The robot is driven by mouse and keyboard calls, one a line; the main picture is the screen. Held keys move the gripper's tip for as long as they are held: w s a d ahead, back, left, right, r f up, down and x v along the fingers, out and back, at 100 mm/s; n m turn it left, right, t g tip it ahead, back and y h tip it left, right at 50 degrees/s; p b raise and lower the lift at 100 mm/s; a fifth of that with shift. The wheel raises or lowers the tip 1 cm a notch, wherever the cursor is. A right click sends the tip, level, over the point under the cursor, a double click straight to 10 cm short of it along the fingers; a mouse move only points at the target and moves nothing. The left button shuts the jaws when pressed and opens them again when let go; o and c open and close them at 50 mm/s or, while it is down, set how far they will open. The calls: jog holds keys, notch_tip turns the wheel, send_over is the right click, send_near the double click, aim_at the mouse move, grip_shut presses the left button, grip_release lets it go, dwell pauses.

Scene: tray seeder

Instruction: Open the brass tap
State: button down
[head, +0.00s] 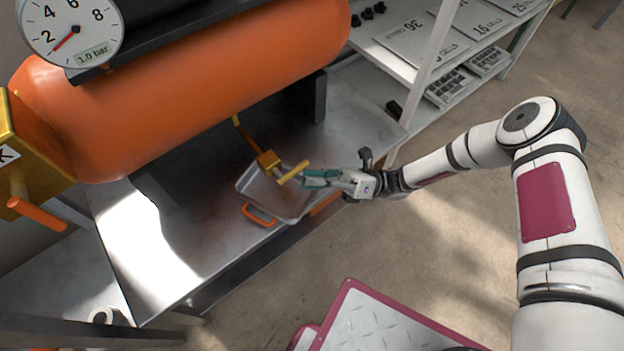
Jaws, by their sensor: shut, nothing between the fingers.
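The brass tap (267,160) sits on a thin brass pipe under the orange tank. Its yellow lever (293,173) sticks out to the right, slanting across the tap's front end. My gripper (306,175) reaches in from the right, shut with nothing between its fingers. Its fingertips are at the lever, overlapping it in the picture; I cannot tell whether they touch. A metal drip tray (245,186) with an orange handle (259,215) lies below the tap on the steel bench.
The orange tank (190,80) hangs above the bench (120,205). A gauge (70,32) reads about 1 bar. A brass block with an orange lever (37,213) is at the left. A shelf with labelled plates (422,42) stands behind right. Floor at right is clear.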

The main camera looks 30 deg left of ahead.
notch_tip(320, 180, up, 9)
jog(key=s+n+t+h+p, duration=0.1)
jog(key=n+t+h+p, duration=0.4)
jog(key=p, duration=1.5)
jog(key=t+h, duration=0.3)
jog(key=t, duration=0.1)
jog(key=shift+s+a+f+n+h, duration=0.2)
jog(key=shift+a+n+h, duration=0.1)
jog(key=shift+h, duration=0.1)
jog(key=w+d+f+v, duration=0.1)
jog(key=f+v, duration=0.1)
jog(key=v, duration=1)
jog(key=shift+w+d, duration=0.15)
jog(key=shift+d, duration=0.4)
